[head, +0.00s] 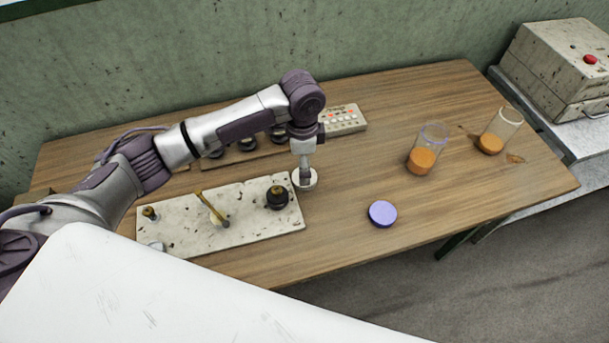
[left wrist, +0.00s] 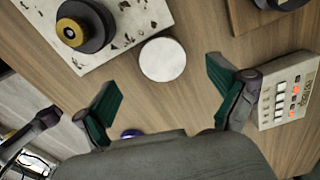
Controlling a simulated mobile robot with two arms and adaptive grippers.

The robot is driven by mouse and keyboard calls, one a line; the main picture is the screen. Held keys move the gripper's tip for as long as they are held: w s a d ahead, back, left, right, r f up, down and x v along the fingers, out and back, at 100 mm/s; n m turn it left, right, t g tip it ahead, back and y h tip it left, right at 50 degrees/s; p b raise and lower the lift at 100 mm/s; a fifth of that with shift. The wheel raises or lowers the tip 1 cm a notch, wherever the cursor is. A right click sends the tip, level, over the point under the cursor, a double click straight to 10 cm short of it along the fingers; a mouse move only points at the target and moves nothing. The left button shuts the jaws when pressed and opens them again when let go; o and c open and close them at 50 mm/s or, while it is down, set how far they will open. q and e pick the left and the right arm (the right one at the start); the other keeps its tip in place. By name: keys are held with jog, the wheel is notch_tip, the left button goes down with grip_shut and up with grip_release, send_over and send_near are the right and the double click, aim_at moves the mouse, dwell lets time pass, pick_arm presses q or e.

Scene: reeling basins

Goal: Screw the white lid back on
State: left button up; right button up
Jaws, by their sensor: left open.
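The white lid (head: 304,180) lies flat on the wooden table, just right of the speckled panel; it also shows as a plain white disc in the left wrist view (left wrist: 162,60). My left gripper (head: 306,170) points down over the lid and partly hides it in the head view. In the left wrist view its fingers are spread apart, with nothing between them. Two clear jars with orange contents stand at the right: one with a bluish rim (head: 422,161), one with a pale rim (head: 491,144). Both tops look open. My right gripper is not in view.
A blue-purple lid (head: 382,214) lies near the front edge. The speckled panel (head: 241,228) carries a dark knob (head: 277,197) and a brass lever (head: 211,207). A keypad box (head: 344,119) sits behind my gripper. Table between lid and jars is clear.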

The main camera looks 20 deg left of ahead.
pick_arm(q)
jog(key=shift+w+d+f+p, duration=0.1)
jog(key=shift+f+p, duration=0.25)
jog(key=shift+f, duration=0.95)
jog(key=shift+w+d+f+p, duration=0.1)
jog(key=shift+f+p, duration=0.25)
jog(key=shift+f, duration=0.95)
jog(key=shift+c, duration=0.2)
jog(key=c, duration=0.7)
